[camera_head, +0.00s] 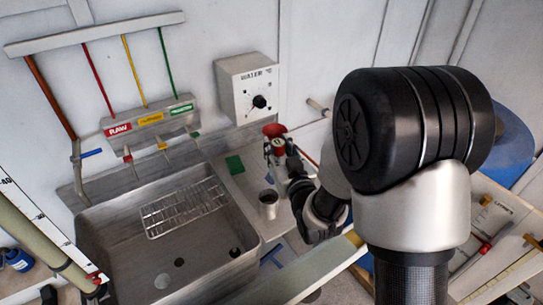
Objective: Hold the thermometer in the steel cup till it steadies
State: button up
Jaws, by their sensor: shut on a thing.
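The steel cup (268,204) stands upright on the ledge right of the sink, its dark opening facing up. My gripper (286,160) is above and a little behind the cup in the picture, apart from it. My wrist and arm cover the area right of the cup.
The steel sink (110,215) with a wire rack (184,208) lies left of the cup. A green pad (235,165) lies on the ledge. A box marked WATER (247,88) with a black knob is on the wall.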

notch_tip(320, 180, down, 12)
jog(key=a+y+b, duration=0.1)
jog(key=a+b, duration=0.1)
jog(key=b, duration=0.6)
jog(key=shift+s+a+n, duration=0.15)
jog(key=shift+a+n, duration=0.1)
jog(key=shift+n, duration=0.15)
dwell(6.3)
